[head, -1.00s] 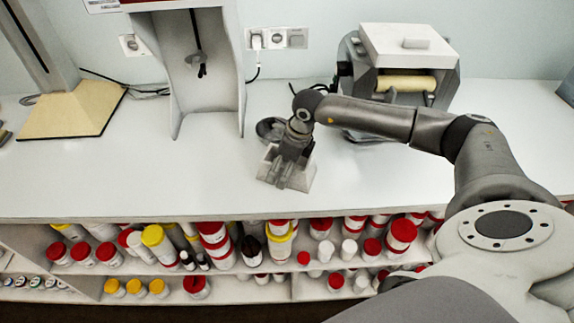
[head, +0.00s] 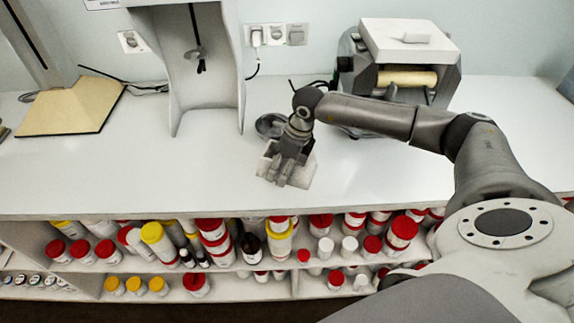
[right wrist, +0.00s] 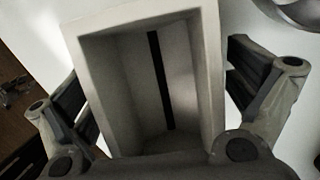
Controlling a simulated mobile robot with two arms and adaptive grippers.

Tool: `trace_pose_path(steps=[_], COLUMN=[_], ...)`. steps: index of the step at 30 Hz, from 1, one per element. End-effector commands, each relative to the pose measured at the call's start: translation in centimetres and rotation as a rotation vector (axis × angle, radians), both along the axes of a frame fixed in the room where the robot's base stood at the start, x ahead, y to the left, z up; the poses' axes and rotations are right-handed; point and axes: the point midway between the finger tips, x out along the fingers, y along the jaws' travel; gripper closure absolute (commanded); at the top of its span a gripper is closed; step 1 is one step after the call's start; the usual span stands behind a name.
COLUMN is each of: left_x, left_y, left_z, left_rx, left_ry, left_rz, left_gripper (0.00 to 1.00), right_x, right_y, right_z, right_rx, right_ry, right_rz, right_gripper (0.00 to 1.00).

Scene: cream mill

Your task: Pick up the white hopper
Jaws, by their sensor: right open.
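The white hopper (head: 301,174) stands on the white counter near its front edge, partly hidden under my right gripper in the head view. My right gripper (head: 283,180) is right over it, pointing down. In the right wrist view the hopper (right wrist: 92,45) is seen from above as an open box with a dark slot inside. The fingers of my right gripper (right wrist: 165,105) are open, one on either side of the hopper, with no clear contact. My left gripper is not in view.
A grey mill with a white lid (head: 408,40) and a pale roller stands behind my right arm. A round grey dish (head: 270,125) lies just behind the hopper. A tall white stand (head: 207,85) is to the left. Bottles fill the shelves below. The counter's left front (head: 90,175) is clear.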

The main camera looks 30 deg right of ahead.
Motion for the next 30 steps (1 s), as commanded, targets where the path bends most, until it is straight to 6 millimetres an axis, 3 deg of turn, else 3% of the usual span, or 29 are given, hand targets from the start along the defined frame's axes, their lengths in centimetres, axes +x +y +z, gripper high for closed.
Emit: trace_pose_path(steps=[4, 15, 17, 30], left_x=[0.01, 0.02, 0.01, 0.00], left_y=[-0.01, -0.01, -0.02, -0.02], left_z=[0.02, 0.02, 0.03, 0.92], left_rx=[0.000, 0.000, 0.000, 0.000], left_ry=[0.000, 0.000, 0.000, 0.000], left_rz=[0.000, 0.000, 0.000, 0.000], left_gripper=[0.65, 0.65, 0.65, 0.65], right_x=[0.00, 0.00, 0.03, 0.09], right_y=[0.00, 0.00, 0.00, 0.00], right_z=[0.02, 0.01, 0.06, 0.91], right_rx=[0.000, 0.000, 0.001, 0.000], right_ry=[0.000, 0.000, -0.001, -0.002], right_rz=[0.000, 0.000, 0.000, 0.000], right_gripper=[0.01, 0.48, 0.53, 0.53])
